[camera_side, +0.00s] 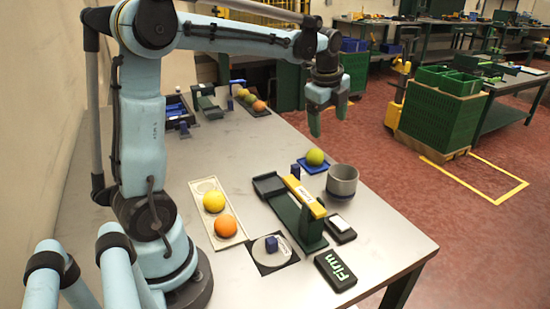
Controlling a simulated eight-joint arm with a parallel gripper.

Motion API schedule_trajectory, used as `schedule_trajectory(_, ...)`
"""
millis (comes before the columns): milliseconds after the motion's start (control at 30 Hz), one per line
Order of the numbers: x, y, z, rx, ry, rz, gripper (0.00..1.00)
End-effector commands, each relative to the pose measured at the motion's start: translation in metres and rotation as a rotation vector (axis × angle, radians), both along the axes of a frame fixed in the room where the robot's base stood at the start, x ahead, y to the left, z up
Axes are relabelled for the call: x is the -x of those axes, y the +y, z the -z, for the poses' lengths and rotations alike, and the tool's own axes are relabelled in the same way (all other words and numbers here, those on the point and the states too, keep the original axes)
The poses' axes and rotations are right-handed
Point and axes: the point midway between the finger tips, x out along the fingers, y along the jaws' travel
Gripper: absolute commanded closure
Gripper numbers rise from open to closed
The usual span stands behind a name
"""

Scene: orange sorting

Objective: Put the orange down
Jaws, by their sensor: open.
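An orange (225,226) rests at the front end of a pale tray (205,186) on the grey table (200,151). A yellow fruit (214,202) sits just behind it on the same tray, and the far end of the tray is bare. Another orange fruit (259,106) lies in a row on a dark-edged holder at the back of the table. My gripper (328,118) is open, with its fingers pointing down.
A yellow-green fruit (315,157) sits on a blue holder below my gripper, beside a grey cup (342,180). A green stand with a yellow bar (305,196) rises right of the tray. A black block marked "Firm" (336,271) lies in front. The table's middle left is clear.

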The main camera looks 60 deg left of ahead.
Motion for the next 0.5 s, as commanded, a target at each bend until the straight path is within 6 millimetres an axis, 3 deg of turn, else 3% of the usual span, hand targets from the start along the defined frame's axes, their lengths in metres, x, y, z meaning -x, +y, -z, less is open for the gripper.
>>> schedule_trajectory(33,0.011,-0.015,-0.004,0.025,-0.038,-0.076,0.17)
schedule_trajectory(233,0.049,-0.061,-0.008,0.164,-0.196,-0.427,0.17)
schedule_trajectory(500,0.106,-0.112,0.010,0.434,-0.359,-0.882,0.17)
